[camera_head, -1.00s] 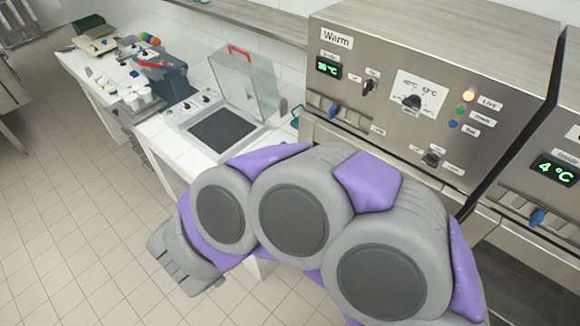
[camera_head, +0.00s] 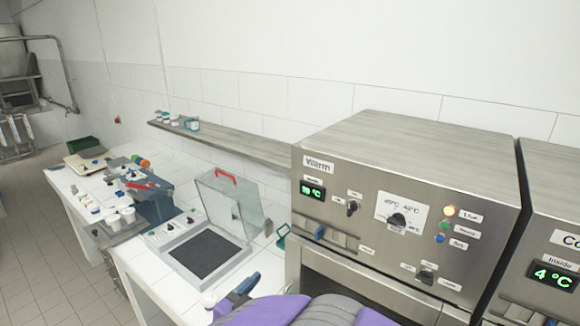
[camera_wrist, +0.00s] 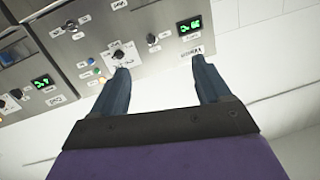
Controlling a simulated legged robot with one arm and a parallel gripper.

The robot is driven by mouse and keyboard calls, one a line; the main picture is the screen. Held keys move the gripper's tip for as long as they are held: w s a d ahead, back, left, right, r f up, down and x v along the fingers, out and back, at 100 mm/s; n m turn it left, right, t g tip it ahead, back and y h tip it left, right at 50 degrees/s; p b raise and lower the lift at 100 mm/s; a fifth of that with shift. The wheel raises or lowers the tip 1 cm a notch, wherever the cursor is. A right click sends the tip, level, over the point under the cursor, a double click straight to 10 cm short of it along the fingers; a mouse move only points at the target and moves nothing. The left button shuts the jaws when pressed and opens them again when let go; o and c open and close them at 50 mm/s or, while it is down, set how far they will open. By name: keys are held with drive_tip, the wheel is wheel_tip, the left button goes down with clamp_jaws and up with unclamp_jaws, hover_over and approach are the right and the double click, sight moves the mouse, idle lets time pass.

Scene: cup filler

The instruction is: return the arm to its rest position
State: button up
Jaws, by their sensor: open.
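My gripper (camera_wrist: 160,58) is open and empty in the wrist view, with two blue-grey fingers apart from each other. The Warm unit's panel (camera_wrist: 150,25) shows upside down beyond the fingers; I cannot tell the distance. In the head view my purple and grey arm (camera_head: 330,312) shows only at the bottom edge. A blue fingertip-like part (camera_head: 243,285) sticks up at its left end, over the near end of the white bench. Most of the arm is out of the picture.
The steel Warm unit (camera_head: 330,245) stands just beyond my arm, with the Cold unit (camera_head: 550,245) at right. A glass-lidded device (camera_head: 205,250) stands on the white bench (camera_head: 150,285). Cups (camera_head: 120,215) and a blue device stand farther left. A shelf (camera_head: 225,142) runs along the wall.

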drive_tip(key=w+a+f+n+y+b, duration=0.2)
drive_tip(key=w+a+f+y+b, duration=0.3)
drive_tip(key=y, duration=0.3)
drive_tip(key=s+d+f+n+g+y+b, duration=0.3)
drive_tip(key=s+f+n+g+y+b, duration=0.4)
drive_tip(key=s+f+b, duration=0.35)
drive_tip(key=s+d+f+g+h+b, duration=0.3)
drive_tip(key=s+d+f, duration=0.3)
drive_tip(key=s+d, duration=0.4)
drive_tip(key=s+d+f+m+g+h+b, duration=0.1)
drive_tip(key=s+d+f+g+h+b, duration=0.2)
drive_tip(key=s+d+f+g, duration=0.3)
drive_tip(key=shift+s+d+f+m+h, duration=0.35)
drive_tip(key=shift+s+d+h, duration=0.15)
drive_tip(key=shift+s+d, duration=2.25)
drive_tip(key=shift+w+d, duration=0.3)
drive_tip(key=shift+a, duration=0.3)
drive_tip(key=shift+d, duration=0.1)
